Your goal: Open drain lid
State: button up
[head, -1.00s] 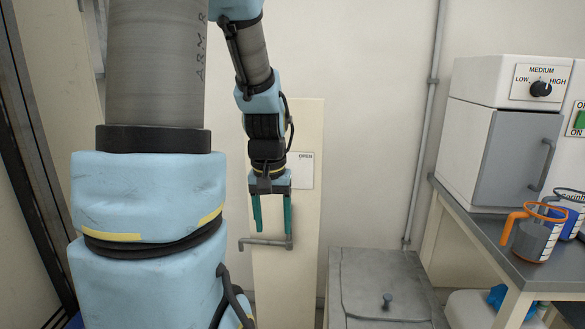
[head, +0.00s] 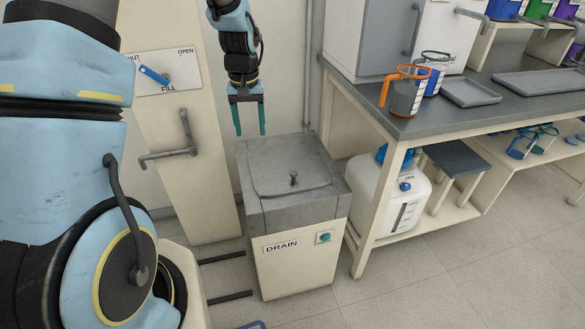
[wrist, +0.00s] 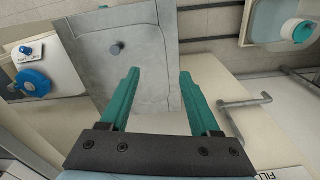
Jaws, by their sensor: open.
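The drain cabinet (head: 296,255) is a cream box labelled DRAIN with a grey top. Its grey lid (head: 285,165) lies flat and closed, with a small dark knob (head: 294,178) standing near its front edge. In the wrist view the lid (wrist: 140,65) and its knob (wrist: 117,48) lie beyond my fingertips. My gripper (head: 249,118) points down with its two teal fingers apart and empty. It hangs above and behind the lid's back left side in the head view, apart from the knob. The fingers also show in the wrist view (wrist: 160,95).
A cream panel with a FILL switch (head: 155,75) and a grey handle (head: 180,140) stands left of the drain. A grey bench (head: 440,122) with an orange-rimmed jug (head: 405,93) stands right. A white container (head: 395,205) sits on its lower shelf.

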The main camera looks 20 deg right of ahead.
jog(key=m, duration=0.1)
send_over(294, 173)
notch_tip(294, 173, down, 7)
notch_tip(294, 173, down, 11)
jog(key=shift+f+p, duration=0.1)
jog(key=shift+p, duration=1.1)
grip_shut()
